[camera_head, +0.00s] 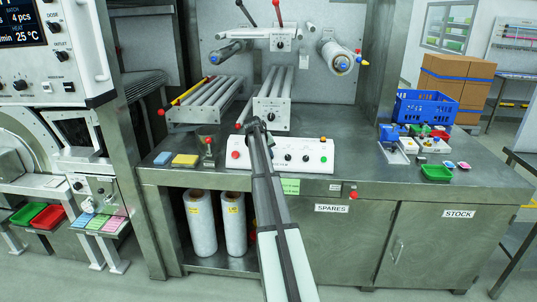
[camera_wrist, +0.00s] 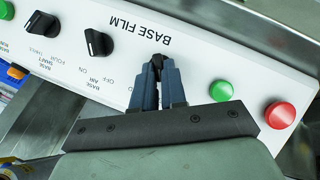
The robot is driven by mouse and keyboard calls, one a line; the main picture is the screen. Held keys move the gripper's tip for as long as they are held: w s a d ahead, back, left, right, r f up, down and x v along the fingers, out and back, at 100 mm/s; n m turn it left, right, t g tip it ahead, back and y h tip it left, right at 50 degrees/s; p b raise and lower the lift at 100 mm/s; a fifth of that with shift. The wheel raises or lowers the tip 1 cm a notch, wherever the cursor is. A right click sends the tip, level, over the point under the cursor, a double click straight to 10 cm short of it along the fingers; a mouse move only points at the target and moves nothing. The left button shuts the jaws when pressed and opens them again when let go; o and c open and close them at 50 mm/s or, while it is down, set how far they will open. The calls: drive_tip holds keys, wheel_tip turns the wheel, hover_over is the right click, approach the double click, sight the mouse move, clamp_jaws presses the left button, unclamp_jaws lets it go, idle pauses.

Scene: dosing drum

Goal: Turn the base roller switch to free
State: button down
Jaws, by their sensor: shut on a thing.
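The white BASE FILM panel (camera_head: 312,168) stands on the bench in the head view. It fills much of the wrist view (camera_wrist: 215,62), where its lettering is upside down. My gripper (camera_wrist: 158,64) is shut on a black rotary knob (camera_wrist: 158,59) near the green button. The fingers cover most of this knob, and its own label and pointer position cannot be read. Two more black knobs stand apart to its left, one (camera_wrist: 98,42) by ON/OFF lettering and one (camera_wrist: 42,23) farther left. In the head view my arm hides the gripped knob.
A green button (camera_wrist: 221,91) and a red button (camera_wrist: 281,115) sit right of my gripper in the wrist view. Roller racks (camera_head: 272,98) stand behind the panel. A blue crate (camera_head: 426,107) and small trays are at right. Bare bench lies between panel and trays.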

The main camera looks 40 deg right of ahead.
drive_tip(key=shift+f, duration=0.15)
idle(0.3)
drive_tip(key=c, duration=1.2)
unclamp_jaws()
drive_tip(key=shift+d, duration=0.2)
drive_tip(key=shift+a, duration=0.1)
drive_tip(key=v, duration=1.3)
drive_tip(key=shift+a+r, duration=0.2)
drive_tip(key=shift+r, duration=0.15)
